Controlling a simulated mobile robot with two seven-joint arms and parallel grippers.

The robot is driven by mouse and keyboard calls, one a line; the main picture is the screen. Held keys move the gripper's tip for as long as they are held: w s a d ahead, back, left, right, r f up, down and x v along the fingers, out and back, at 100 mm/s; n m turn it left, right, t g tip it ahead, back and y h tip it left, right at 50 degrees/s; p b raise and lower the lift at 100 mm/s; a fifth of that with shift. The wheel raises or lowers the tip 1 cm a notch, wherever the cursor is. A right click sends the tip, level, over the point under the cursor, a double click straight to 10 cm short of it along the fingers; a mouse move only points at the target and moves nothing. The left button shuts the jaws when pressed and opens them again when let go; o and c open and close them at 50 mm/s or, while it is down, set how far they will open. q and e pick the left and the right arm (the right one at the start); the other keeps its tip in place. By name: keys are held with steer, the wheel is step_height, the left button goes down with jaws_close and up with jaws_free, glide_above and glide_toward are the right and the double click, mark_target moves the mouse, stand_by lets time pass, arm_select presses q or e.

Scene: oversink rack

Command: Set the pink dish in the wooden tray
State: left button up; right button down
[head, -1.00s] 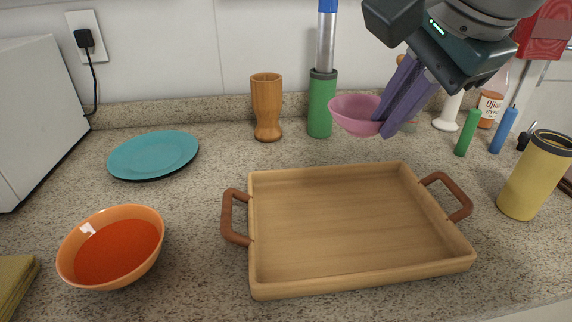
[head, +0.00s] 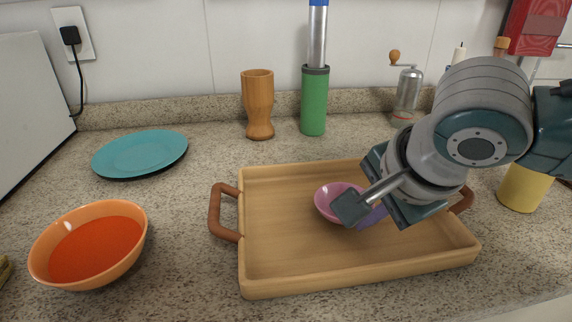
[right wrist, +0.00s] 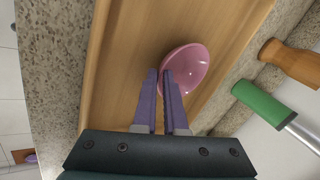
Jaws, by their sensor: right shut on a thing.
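The pink dish (head: 330,199) is over the middle of the wooden tray (head: 290,282) in the head view, inside its walls. My right gripper (head: 372,214) is shut on the dish's rim; my own arm hides part of the dish and the tray's right side. In the right wrist view, the purple fingers of the gripper (right wrist: 165,78) pinch the near edge of the pink dish (right wrist: 190,65), with the tray's wooden floor (right wrist: 135,50) behind it. Whether the dish touches the tray floor I cannot tell. My left gripper is not in view.
A wooden cup (head: 258,105) and a green-handled item (head: 314,100) stand behind the tray. A yellow cup (head: 522,188) is at the right.

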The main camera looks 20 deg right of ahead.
steer(key=c, duration=1)
jaws_free()
steer(key=d+p+v, duration=0.1)
steer(key=p+v, duration=0.2)
steer(key=v, duration=0.9)
steer(key=s+a+f+n, duration=0.1)
steer(key=s+f+n, duration=0.1)
steer(key=s+n, duration=0.2)
steer(key=s+a+f+n+g, duration=0.1)
steer(key=s+a+f+n, duration=0.1)
steer(key=s+n, duration=0.3)
steer(key=s+a+f+n+g+y, duration=0.1)
steer(key=s+f+n, duration=0.2)
steer(key=n, duration=0.7)
steer(key=shift+s+a+f, duration=0.1)
steer(key=shift+s+f, duration=0.05)
steer(key=shift+s, duration=0.3)
steer(key=shift+s+a+f, duration=0.1)
steer(key=shift+s+f, duration=0.1)
steer(key=shift+s, duration=0.25)
step_height(320, 180, up, 46)
steer(key=p, duration=4.6)
steer(key=shift+f, duration=0.1)
